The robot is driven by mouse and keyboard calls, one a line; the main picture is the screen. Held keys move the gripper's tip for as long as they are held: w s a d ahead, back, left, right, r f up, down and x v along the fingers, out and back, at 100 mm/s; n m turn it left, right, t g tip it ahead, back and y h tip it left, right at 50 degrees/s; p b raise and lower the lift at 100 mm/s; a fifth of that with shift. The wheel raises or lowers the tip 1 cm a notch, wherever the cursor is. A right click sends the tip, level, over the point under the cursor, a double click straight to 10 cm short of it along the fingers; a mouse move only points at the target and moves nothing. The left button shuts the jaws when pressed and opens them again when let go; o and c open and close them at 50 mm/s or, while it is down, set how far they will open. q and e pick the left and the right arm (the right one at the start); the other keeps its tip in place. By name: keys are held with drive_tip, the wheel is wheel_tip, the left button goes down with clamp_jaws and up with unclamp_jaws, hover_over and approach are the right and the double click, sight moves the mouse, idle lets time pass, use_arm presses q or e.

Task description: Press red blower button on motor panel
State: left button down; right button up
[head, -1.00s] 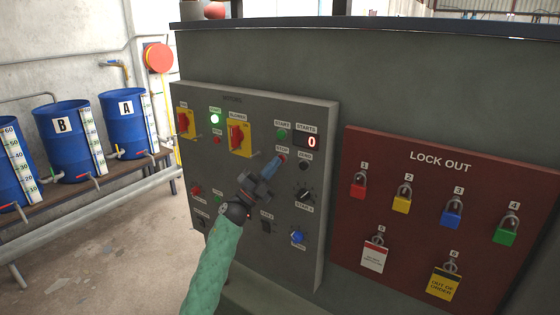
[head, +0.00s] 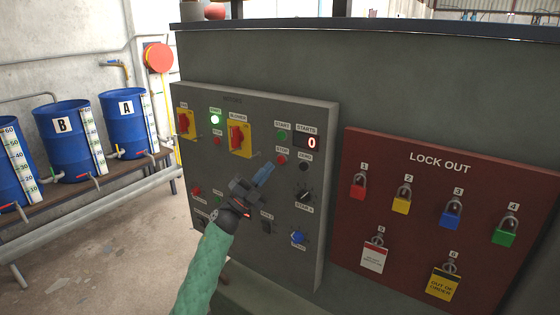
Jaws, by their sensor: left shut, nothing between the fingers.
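The grey motor panel (head: 325,200) stands upright on the dark housing, with labelled buttons, knobs and a small display reading 0. A red button (head: 281,159) under a STOP label sits below a green START button (head: 282,135). To their left is a yellow plate labelled BLOWER with a red rotary switch (head: 237,136). My left gripper (head: 266,171), with blue fingertips, is shut and empty. Its tips are just below and left of the red STOP button and look apart from it. My right gripper is not in view.
A dark red LOCK OUT board (head: 400,260) with several padlocks is right of the panel.

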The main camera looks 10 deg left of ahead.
use_arm(q)
drive_tip(key=shift+s+a, duration=0.25)
drive_tip(key=shift+s, duration=0.4)
drive_tip(key=shift+s+a, duration=0.2)
drive_tip(key=shift+s, duration=0.4)
